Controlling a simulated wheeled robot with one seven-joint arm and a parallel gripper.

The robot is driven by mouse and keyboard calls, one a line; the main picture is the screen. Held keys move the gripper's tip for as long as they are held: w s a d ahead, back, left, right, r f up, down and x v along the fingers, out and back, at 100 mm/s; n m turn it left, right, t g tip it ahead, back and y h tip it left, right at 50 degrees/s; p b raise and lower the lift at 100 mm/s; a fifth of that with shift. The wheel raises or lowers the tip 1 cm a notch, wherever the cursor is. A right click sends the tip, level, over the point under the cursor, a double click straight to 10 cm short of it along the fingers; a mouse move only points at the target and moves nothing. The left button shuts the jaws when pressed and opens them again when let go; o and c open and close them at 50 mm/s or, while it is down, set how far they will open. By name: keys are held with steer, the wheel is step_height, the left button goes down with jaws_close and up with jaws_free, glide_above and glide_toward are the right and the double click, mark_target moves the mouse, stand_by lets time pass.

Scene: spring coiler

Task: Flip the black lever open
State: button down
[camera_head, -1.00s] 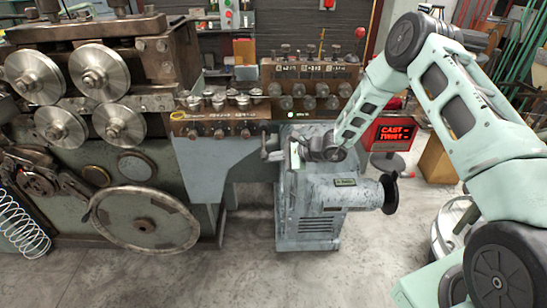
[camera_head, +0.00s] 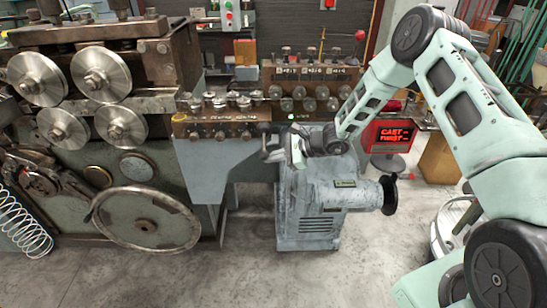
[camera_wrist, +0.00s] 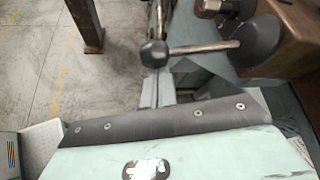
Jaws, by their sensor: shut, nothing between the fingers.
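The black lever shows in the wrist view as a black ball knob (camera_wrist: 153,53) on a metal rod. The rod runs roughly level to the right into a round black hub (camera_wrist: 254,38) on a rusty brown block. My gripper (camera_wrist: 158,92) has its grey fingers together just below the knob, with nothing between them. They look very close to the knob, but I cannot tell whether they touch it. In the head view my gripper (camera_head: 272,156) is beside the right end of the machine's brown panel. The lever is small and hard to make out there.
The large machine with metal rollers (camera_head: 95,78) and a handwheel (camera_head: 145,220) fills the left. A grey-blue motor housing (camera_head: 310,210) with a black side wheel (camera_head: 389,194) stands below my gripper. Floor in front is clear.

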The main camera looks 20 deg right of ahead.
step_height(320, 180, up, 6)
steer(key=m+g+p, duration=0.3)
steer(key=shift+s+y+p, duration=0.15)
steer(key=shift+y+p, duration=0.2)
steer(key=shift+y, duration=0.05)
steer(key=shift+a+r, duration=0.1)
steer(key=shift+r, duration=0.15)
steer(key=shift+f, duration=0.15)
step_height(320, 180, down, 4)
steer(key=d+b, duration=0.1)
steer(key=b, duration=0.3)
steer(key=b+v, duration=0.2)
steer(key=v, duration=0.8)
steer(key=shift+s, duration=0.2)
steer(key=shift+a, duration=0.15)
